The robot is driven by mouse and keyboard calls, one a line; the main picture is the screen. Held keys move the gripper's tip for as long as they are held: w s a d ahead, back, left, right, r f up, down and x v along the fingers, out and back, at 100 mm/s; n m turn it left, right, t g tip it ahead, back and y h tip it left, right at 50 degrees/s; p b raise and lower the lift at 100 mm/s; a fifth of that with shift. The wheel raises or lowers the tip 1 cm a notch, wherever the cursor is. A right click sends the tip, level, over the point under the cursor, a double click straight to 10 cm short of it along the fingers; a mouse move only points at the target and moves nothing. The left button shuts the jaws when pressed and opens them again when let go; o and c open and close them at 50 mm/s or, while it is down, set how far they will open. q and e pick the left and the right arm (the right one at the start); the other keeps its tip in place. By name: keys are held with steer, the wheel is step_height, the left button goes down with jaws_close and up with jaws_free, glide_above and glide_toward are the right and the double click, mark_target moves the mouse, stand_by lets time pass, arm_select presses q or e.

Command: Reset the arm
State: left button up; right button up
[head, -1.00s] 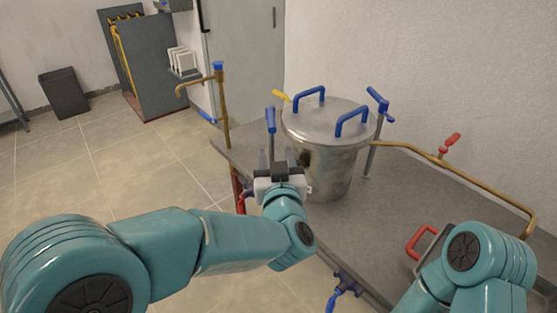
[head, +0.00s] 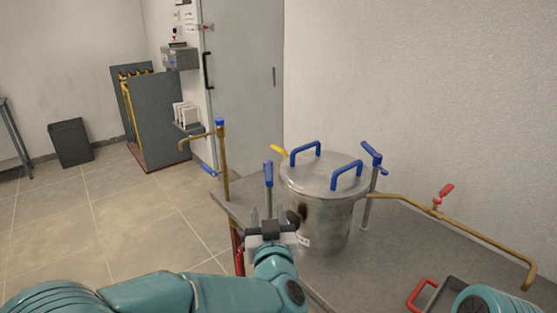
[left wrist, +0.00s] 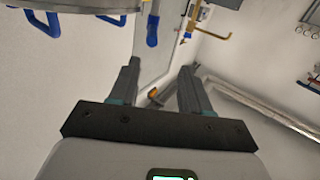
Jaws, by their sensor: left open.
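My left gripper (head: 270,222) is in front of the steel pot's left side in the head view, its two fingers apart. In the left wrist view the fingers (left wrist: 158,85) stand apart with nothing between them. The teal left arm (head: 170,297) runs along the bottom of the head view. Only a teal part of my right arm (head: 490,303) shows at the bottom right; its gripper is out of view.
A lidded steel pot (head: 325,215) with blue handles (head: 347,175) stands on a grey table (head: 400,245). Brass pipes with a red-handled valve (head: 446,195) and a blue-capped tap (head: 221,150) flank it. A red-handled tray (head: 421,293) lies front right. Open floor is at left.

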arm_select(q)
steer(key=w+a+f+g+y+p, duration=0.1)
steer(key=a+f+g+y+p, duration=0.2)
steer(key=a+f, duration=1)
steer(key=s+a+f+g+h+p, duration=0.1)
steer(key=s+a+f+g, duration=0.15)
steer(key=f, duration=0.35)
steer(key=s+a+f+g+h, duration=0.2)
steer(key=s+f, duration=0.1)
steer(key=f, duration=0.3)
steer(key=s+d+f+g+h+p, duration=0.15)
steer(key=s+f+g, duration=0.25)
steer(key=s+f, duration=0.6)
steer(key=s+d+g+h, duration=0.2)
steer(key=s+d+g, duration=0.1)
steer(key=s, duration=0.5)
steer(key=s+d+f+g+h, duration=0.1)
steer(key=s+d+g+h, duration=0.1)
steer(key=s, duration=0.7)
steer(key=shift+d+f+g+h, duration=0.25)
steer(key=shift+d+g+h, duration=0.15)
steer(key=shift+d, duration=0.4)
steer(key=shift+w, duration=0.1)
